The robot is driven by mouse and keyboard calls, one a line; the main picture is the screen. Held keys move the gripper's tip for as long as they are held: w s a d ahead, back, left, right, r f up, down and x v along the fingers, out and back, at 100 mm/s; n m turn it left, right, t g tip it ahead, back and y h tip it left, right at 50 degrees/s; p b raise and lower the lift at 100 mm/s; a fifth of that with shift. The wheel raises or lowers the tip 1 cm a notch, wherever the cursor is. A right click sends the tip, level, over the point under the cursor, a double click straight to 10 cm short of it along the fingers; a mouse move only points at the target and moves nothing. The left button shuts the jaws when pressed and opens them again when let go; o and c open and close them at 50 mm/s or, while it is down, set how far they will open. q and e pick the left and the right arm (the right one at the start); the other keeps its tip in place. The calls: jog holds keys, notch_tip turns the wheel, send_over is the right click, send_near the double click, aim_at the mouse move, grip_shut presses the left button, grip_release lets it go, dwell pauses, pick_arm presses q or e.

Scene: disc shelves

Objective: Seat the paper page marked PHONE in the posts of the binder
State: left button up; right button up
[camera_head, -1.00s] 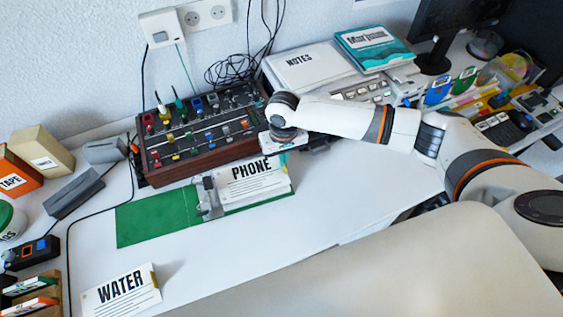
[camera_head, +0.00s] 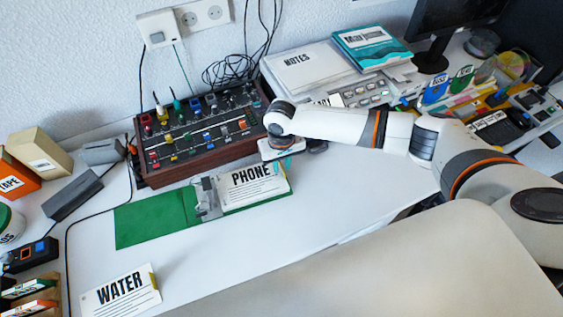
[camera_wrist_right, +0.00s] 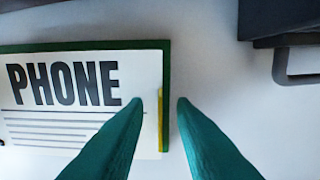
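The white page marked PHONE (camera_head: 240,194) lies flat on the right half of the open green binder (camera_head: 150,222). Its left edge is at the metal post mechanism (camera_head: 207,196); I cannot tell whether the posts pass through it. In the right wrist view the page (camera_wrist_right: 60,118) has a yellow strip on its right edge, and the green binder edge (camera_wrist_right: 167,65) shows beyond it. My right gripper (camera_head: 277,166) is over the page's right end. Its teal fingertips (camera_wrist_right: 160,101) are apart, on either side of the yellow strip, with nothing clamped visibly. My left gripper is not in view.
A control panel with knobs (camera_head: 200,131) stands right behind the binder. A WATER page (camera_head: 122,293) lies at the front left. A NOTES binder (camera_head: 307,68) and books are at the back. The white desk (camera_head: 260,245) in front of the binder is clear.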

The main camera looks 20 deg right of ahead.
notch_tip(320, 180, up, 12)
dwell(0.4)
dwell(0.5)
